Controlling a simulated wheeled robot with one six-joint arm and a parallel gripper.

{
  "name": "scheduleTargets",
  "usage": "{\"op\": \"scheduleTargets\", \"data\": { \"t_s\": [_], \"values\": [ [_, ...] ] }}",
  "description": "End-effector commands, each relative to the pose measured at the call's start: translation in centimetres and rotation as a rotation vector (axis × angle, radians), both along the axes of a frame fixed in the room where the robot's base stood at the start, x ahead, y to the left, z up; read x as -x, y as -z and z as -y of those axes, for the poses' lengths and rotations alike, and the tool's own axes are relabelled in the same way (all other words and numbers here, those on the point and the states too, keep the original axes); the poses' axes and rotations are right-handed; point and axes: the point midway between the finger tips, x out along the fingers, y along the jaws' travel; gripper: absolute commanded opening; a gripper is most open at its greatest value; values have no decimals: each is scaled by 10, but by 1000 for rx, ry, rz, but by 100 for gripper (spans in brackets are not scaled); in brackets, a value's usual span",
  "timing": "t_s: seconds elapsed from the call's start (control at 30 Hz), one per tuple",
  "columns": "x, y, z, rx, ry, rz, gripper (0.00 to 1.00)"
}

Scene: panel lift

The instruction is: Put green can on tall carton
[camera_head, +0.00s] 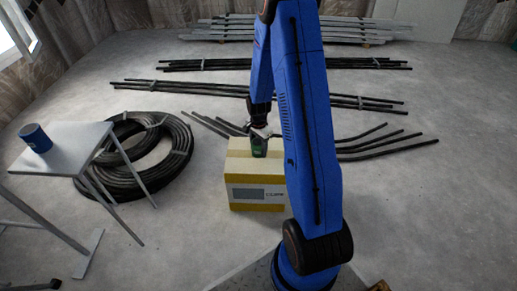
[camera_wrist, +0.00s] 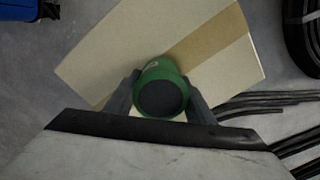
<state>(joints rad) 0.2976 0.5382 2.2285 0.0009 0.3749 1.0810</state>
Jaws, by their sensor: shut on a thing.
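The green can (camera_head: 259,146) is between the fingers of my gripper (camera_head: 260,137), over the top of the tall carton (camera_head: 257,196). In the wrist view the green can (camera_wrist: 161,88) shows its dark round end, with a finger on each side of it, and my gripper (camera_wrist: 160,97) is shut on it. The carton (camera_wrist: 208,48) is cardboard brown with a tan tape strip and lies behind the can in that view. I cannot tell whether the can touches the carton top. My arm hides the carton's right side in the head view.
A blue can (camera_head: 35,138) stands on a grey table (camera_head: 62,147) at the left. Coiled black hose (camera_head: 152,180) lies on the floor beside it. Bundles of dark rods (camera_head: 262,95) lie behind the carton.

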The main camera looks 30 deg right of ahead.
Motion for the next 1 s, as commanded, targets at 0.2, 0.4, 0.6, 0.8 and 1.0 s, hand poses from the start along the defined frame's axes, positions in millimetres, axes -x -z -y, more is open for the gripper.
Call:
{"op": "scheduleTargets", "data": {
  "t_s": [0.2,0.4,0.6,0.8,1.0],
  "values": [
    [0,0,0,1,0,1,21],
    [0,2,0,0,0,1,61],
    [0,2,0,0,0,1,68],
    [0,0,0,1,0,1,68],
    [-1,-22,0,1,0,3,68]
  ]
}}
